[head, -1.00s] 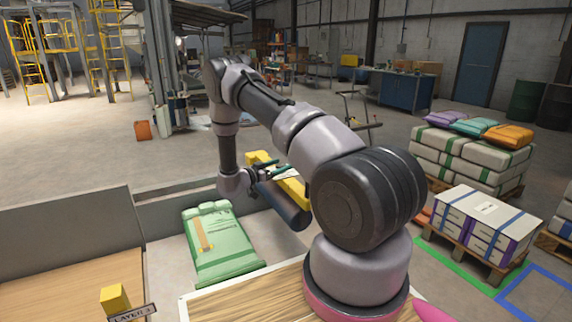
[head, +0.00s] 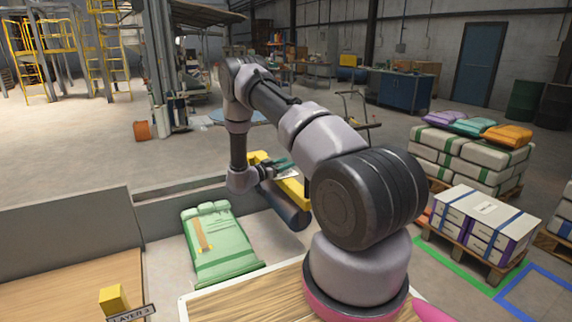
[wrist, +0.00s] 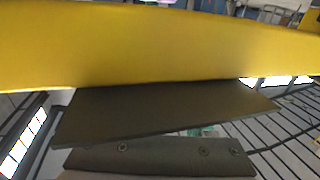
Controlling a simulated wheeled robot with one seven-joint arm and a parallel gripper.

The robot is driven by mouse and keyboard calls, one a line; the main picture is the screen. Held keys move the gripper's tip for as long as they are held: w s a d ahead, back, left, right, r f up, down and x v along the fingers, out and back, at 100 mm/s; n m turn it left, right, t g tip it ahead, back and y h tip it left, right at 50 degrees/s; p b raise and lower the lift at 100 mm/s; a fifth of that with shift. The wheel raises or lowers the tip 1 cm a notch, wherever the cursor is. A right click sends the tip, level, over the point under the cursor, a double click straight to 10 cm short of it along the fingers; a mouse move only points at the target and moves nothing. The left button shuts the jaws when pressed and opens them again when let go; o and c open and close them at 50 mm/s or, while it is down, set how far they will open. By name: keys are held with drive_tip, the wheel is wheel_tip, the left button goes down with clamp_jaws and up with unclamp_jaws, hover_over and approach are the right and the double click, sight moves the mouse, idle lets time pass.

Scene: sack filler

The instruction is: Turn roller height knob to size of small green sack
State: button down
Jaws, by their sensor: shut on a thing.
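The green sack (head: 222,246) lies flat in the left-middle of the head view, inside a low-walled area. A yellow bar (head: 293,190) runs slantwise to the right of it, with a dark cylinder (head: 285,208) in front of it. My gripper (head: 284,173) is at the yellow bar, small and partly covered by my own wrist. In the wrist view the yellow bar (wrist: 150,45) fills the top, close to the dark finger plates. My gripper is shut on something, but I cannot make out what. I cannot make out the roller height knob or its setting in either view.
A grey wall (head: 65,230) and a wooden surface (head: 60,285) with a yellow block (head: 113,299) are at left. At right stand a pallet of boxes (head: 487,222) and stacked sacks (head: 465,160).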

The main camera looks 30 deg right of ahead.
drive_tip(key=shift+w+n+t, duration=0.1)
drive_tip(key=shift+n+t, duration=0.2)
drive_tip(key=shift+t, duration=0.2)
drive_tip(key=n+t+y, duration=0.1)
drive_tip(key=t, duration=0.1)
drive_tip(key=n+t+y, duration=0.1)
drive_tip(key=w+n+t+y, duration=0.1)
drive_tip(key=n+t, duration=0.1)
drive_tip(key=shift+a+t+y, duration=0.3)
drive_tip(key=shift+w+a+n+t+y, duration=0.1)
drive_tip(key=shift+a+n+t+y, duration=0.05)
drive_tip(key=shift+n+t+y, duration=0.6)
drive_tip(key=shift+w+a+n+t+y, duration=0.15)
drive_tip(key=shift+n+t+y, duration=0.5)
drive_tip(key=shift+y, duration=0.35)
drive_tip(key=shift+w+a+n+t+y, duration=0.1)
drive_tip(key=shift+a+n+t+y, duration=0.05)
drive_tip(key=shift+n+t+y, duration=0.6)
drive_tip(key=shift+c, duration=1.4)
unclamp_jaws()
drive_tip(key=shift+s, duration=0.1)
